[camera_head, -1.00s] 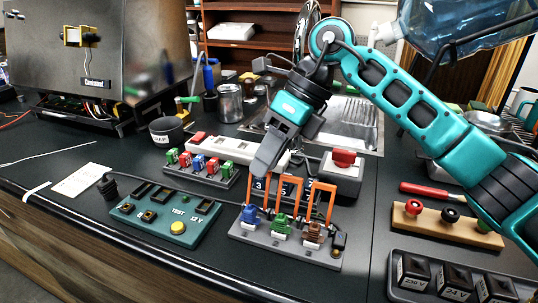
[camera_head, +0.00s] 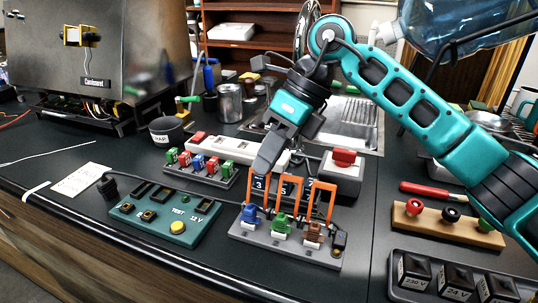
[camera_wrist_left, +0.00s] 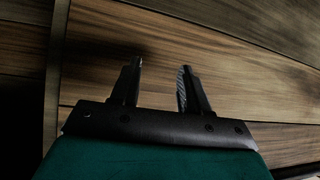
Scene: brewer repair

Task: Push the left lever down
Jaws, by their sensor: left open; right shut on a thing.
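Three orange levers stand upright in a row on a grey base (camera_head: 285,247) in the head view. The left lever (camera_head: 246,206) rises above a blue connector (camera_head: 249,215) and carries a black block marked 3 at its top. My right gripper (camera_head: 262,168) reaches down from above and is shut on the top of the left lever; its fingers partly hide that top. The middle lever (camera_head: 277,200) and right lever (camera_head: 331,203) stand beside it. My left gripper (camera_wrist_left: 160,78) is open and empty in the left wrist view, in front of wooden panels.
A green test box (camera_head: 165,215) lies left of the levers. A rack of coloured connectors (camera_head: 200,168) and a grey box with a red switch (camera_head: 343,170) stand behind. A wooden block with knobs (camera_head: 445,228) and a dark tray (camera_head: 440,262) are at right.

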